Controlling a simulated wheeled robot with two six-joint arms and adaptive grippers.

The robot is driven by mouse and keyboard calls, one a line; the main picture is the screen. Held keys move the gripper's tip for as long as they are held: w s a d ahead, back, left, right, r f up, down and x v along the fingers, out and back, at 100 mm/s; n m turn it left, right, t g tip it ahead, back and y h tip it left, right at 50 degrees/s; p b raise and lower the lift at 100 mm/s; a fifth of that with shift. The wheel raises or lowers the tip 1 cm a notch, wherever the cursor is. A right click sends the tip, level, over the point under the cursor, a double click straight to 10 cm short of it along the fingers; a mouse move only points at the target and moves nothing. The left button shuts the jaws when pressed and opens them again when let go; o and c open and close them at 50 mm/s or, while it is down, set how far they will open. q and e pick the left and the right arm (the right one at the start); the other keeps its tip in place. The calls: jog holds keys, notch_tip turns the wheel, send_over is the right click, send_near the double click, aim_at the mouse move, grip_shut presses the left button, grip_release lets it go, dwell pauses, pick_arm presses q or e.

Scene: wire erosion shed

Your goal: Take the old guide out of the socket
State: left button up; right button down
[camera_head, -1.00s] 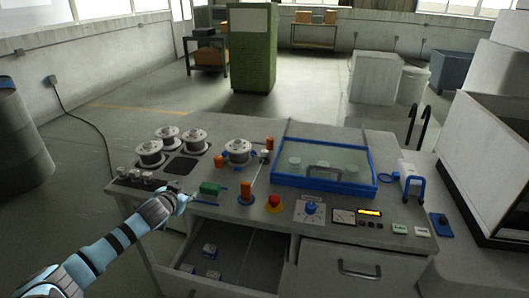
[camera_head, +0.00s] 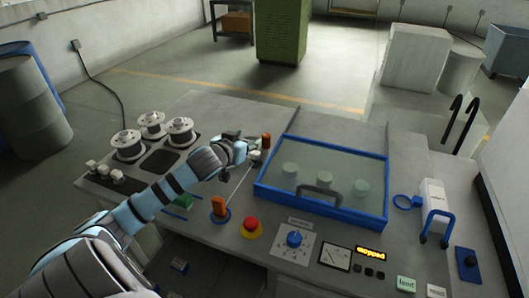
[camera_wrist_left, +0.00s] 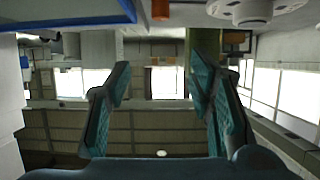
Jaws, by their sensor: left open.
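My left gripper (camera_head: 238,142) is over the rear middle of the grey machine top (camera_head: 185,222), beside an orange post (camera_head: 266,141). In the left wrist view its two teal fingers (camera_wrist_left: 160,105) stand wide apart with nothing between them. A small white piece (camera_head: 257,155) sits by the orange post, just right of the gripper; it may be the old guide, but I cannot tell. A thin line runs from it toward a second orange post (camera_head: 219,206). The socket is not clear to see. My right gripper is not in view.
Several white spools (camera_head: 128,145) stand at the left. A blue-framed clear cover (camera_head: 325,208) with a handle lies to the right. A red button (camera_head: 251,224) and control panel are along the front. A green block (camera_head: 183,201) is partly behind my arm.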

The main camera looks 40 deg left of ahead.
pick_arm(q)
jog(key=b, duration=0.2)
send_near(254, 155)
jog(key=x, duration=0.3)
jog(key=shift+s+a+f, duration=0.1)
jog(key=shift+a, duration=0.05)
jog(key=b+x, duration=0.1)
jog(key=x, duration=0.7)
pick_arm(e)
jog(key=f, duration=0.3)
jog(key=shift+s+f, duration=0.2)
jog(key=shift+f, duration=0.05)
pick_arm(q)
grip_shut()
